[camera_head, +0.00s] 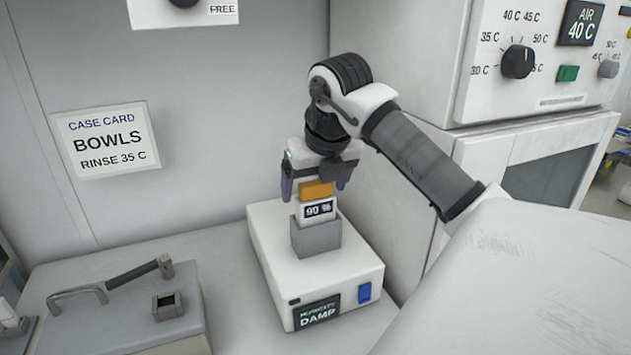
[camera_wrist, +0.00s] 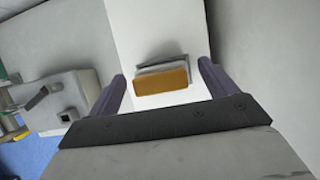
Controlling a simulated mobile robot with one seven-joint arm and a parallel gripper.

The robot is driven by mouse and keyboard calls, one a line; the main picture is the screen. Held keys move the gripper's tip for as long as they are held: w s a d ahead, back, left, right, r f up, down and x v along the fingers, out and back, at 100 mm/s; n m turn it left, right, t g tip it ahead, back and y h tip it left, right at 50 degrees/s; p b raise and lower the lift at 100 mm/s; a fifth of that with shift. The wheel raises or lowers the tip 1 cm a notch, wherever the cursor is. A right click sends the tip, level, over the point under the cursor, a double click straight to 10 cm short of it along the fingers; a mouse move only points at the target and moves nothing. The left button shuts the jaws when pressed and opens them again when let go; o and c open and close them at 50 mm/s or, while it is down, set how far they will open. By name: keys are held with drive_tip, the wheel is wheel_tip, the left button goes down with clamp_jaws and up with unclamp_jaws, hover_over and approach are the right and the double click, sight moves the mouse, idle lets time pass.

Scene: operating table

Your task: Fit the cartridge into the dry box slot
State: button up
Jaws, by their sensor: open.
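The cartridge (camera_head: 318,209) has a white body with a "90 %" display and an orange top. It stands upright in the grey slot (camera_head: 316,238) on top of the white dry box (camera_head: 268,240); its lower part is hidden inside. The box front carries a "DAMP" display and a blue switch. My gripper (camera_head: 315,192) is above the cartridge, pointing down, with a finger on each side of the orange top. In the wrist view the orange top (camera_wrist: 162,81) lies between the spread fingers, with gaps at both sides. The gripper is open and holds nothing.
A grey unit (camera_head: 120,315) with a handle and a small square socket stands at the left. A case card (camera_head: 105,140) reading "BOWLS RINSE 35 C" is on the back wall. A white cabinet (camera_head: 480,95) with a dial and "AIR 40 C" display stands at the right.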

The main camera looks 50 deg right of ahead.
drive_tip(key=shift+r, duration=0.2)
drive_tip(key=b+v, duration=0.1)
drive_tip(key=v, duration=1.1)
drive_tip(key=shift+f, duration=0.1)
